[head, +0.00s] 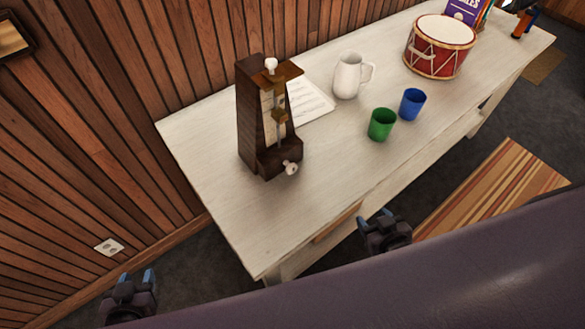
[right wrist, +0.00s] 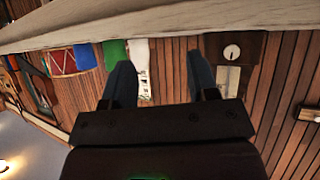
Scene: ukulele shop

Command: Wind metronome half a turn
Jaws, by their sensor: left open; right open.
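The dark wooden metronome (head: 249,120) stands upright near the left end of the pale table (head: 205,130). Its pale winding key (head: 291,168) sticks out low on the side facing me, and a white knob (head: 271,65) tops it. In the right wrist view, which looks upside down, the metronome (right wrist: 215,46) and its round key (right wrist: 231,52) also show. My left gripper (head: 137,278) is open and empty, off the table's left end. My right gripper (head: 376,218) is open and empty, beyond the table's front edge, to the right of and apart from the key.
A sheet of music (head: 312,104) lies behind the metronome. A white jug (head: 348,77), a green cup (head: 381,125), a blue cup (head: 412,104) and a red drum (head: 440,48) stand to its right. The table front near the metronome is clear.

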